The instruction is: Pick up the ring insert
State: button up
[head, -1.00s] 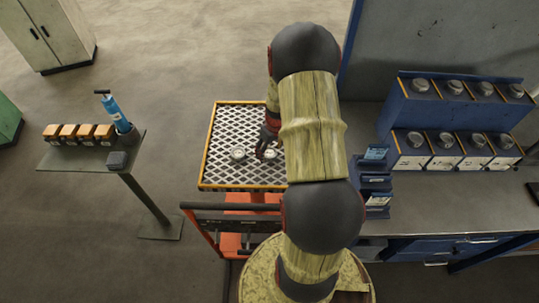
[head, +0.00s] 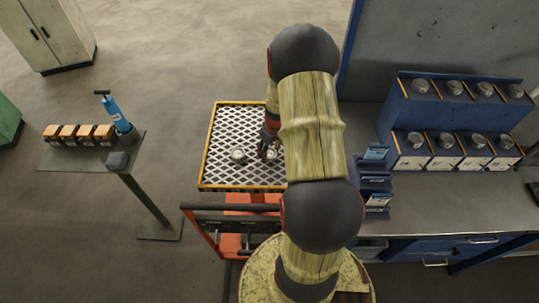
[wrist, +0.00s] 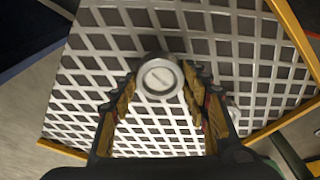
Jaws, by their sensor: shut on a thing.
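The ring insert (wrist: 160,77) is a round pale metal piece with a light disc-like top face. It sits between the fingertips of my gripper (wrist: 159,84) in the wrist view, and the gripper is shut on it. In the head view my gripper (head: 268,145) is over the right part of the mesh-topped table (head: 225,120), partly hidden by my arm. I cannot tell whether the held piece is clear of the mesh. A second round metal piece (head: 238,155) lies on the mesh to the left of my gripper.
A blue rack (head: 440,105) with several round metal parts stands on the bench at right. A small blue holder (head: 375,180) is at the bench's left end. A post stand (head: 75,157) at left bears orange-topped boxes and a blue cylinder (head: 117,112). Open floor lies between.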

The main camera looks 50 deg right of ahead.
jog(key=c, duration=0.6)
grip_shut()
jog(key=shift+w+r, duration=0.1)
jog(key=shift+r, duration=0.1)
